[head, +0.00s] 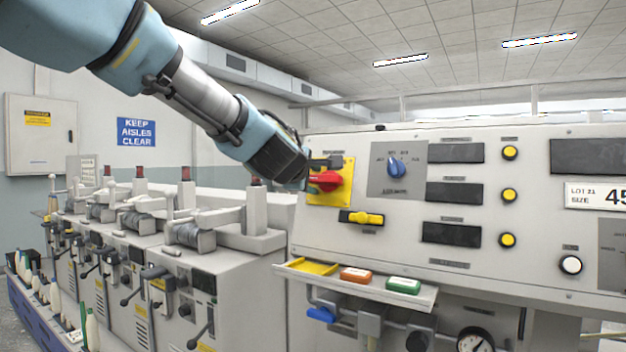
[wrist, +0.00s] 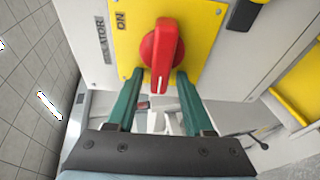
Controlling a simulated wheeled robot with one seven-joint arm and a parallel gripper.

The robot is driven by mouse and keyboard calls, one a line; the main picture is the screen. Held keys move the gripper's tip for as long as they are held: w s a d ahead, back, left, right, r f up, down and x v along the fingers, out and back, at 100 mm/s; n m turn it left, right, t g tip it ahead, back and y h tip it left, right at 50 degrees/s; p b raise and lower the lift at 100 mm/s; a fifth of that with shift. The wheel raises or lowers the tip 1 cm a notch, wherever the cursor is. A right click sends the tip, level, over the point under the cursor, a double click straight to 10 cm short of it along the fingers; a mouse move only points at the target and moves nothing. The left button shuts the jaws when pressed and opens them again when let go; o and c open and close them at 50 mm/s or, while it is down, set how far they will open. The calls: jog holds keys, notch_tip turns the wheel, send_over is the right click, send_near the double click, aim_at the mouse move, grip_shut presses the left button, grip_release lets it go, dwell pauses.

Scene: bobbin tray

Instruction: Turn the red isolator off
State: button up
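The red isolator (head: 325,181) is a rotary knob on a yellow plate (head: 343,193) at the left end of the sloping panel. In the wrist view the red isolator (wrist: 163,52) has a raised bar handle running up and down, with a white mark at its near end. The word ON is on the plate at upper left. My gripper (head: 326,163) reaches in from the left in the head view. In the wrist view my gripper (wrist: 160,75) is open, its green fingers on either side of the handle's near end. Contact with the handle cannot be told.
A yellow switch (head: 362,218) sits just below the plate, and a blue selector (head: 396,167) is to the right. A shelf (head: 420,297) with a yellow tray and orange and green blocks projects below. Bobbin machines (head: 180,270) stand at left.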

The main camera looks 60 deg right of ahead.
jog(key=b+v, duration=0.2)
jog(key=v, duration=0.9)
jog(key=shift+f, duration=0.1)
dwell(0.5)
